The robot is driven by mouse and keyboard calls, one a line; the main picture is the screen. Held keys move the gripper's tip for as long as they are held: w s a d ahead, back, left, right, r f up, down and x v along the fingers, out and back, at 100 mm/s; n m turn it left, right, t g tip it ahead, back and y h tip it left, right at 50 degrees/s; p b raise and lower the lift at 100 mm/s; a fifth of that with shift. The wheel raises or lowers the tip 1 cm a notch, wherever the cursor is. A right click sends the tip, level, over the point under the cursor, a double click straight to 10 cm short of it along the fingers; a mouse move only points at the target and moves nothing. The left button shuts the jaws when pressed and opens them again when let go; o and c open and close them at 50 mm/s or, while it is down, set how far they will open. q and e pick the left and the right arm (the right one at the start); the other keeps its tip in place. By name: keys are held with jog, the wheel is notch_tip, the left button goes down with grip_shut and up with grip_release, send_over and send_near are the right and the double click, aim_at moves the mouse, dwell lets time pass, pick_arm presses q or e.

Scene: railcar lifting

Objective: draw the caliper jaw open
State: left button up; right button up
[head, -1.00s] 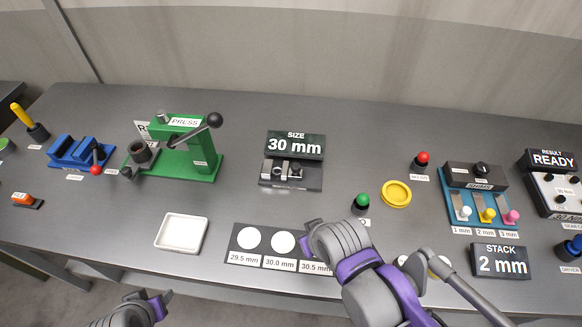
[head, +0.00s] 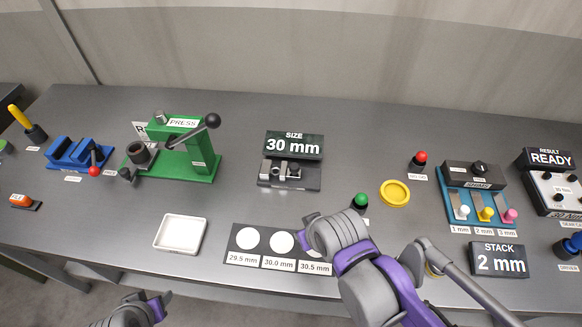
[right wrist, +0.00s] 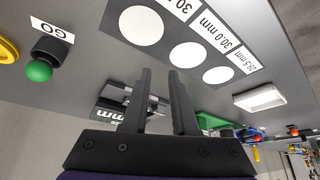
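The caliper (head: 289,175) is a small dark block with metallic jaws on the bench, below a black "SIZE 30 mm" display (head: 294,146). In the right wrist view the caliper (right wrist: 118,95) appears upside down, partly hidden behind the fingers. My right gripper (head: 307,225) is in front of the caliper, above the card with white discs, and apart from the caliper. In the right wrist view its two black fingers (right wrist: 164,98) stand apart with nothing between them. My left gripper (head: 165,300) is at the bottom left, off the bench front; its finger opening cannot be made out.
A card with white discs (head: 247,239) and a white tray (head: 181,233) lie in front. A green press (head: 190,160) stands left of the caliper. A green button (head: 361,200) and yellow ring (head: 395,193) are to the right. Bench between card and caliper is clear.

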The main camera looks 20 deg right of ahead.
jog(key=shift+o, duration=1.2)
jog(key=w+d+r+m, duration=0.1)
jog(key=w+d+r, duration=0.1)
jog(key=w+r, duration=0.4)
jog(key=w, duration=0.3)
jog(key=shift+d+g+h, duration=0.3)
jog(key=shift+d, duration=0.1)
jog(key=m, duration=0.2)
send_near(294, 165)
jog(key=shift+g, duration=0.4)
jog(key=x, duration=0.5)
jog(key=b+x, duration=0.1)
jog(key=x, duration=0.2)
jog(key=shift+w+f, duration=0.1)
jog(key=shift+w, duration=0.3)
jog(key=shift+n, duration=0.3)
grip_shut()
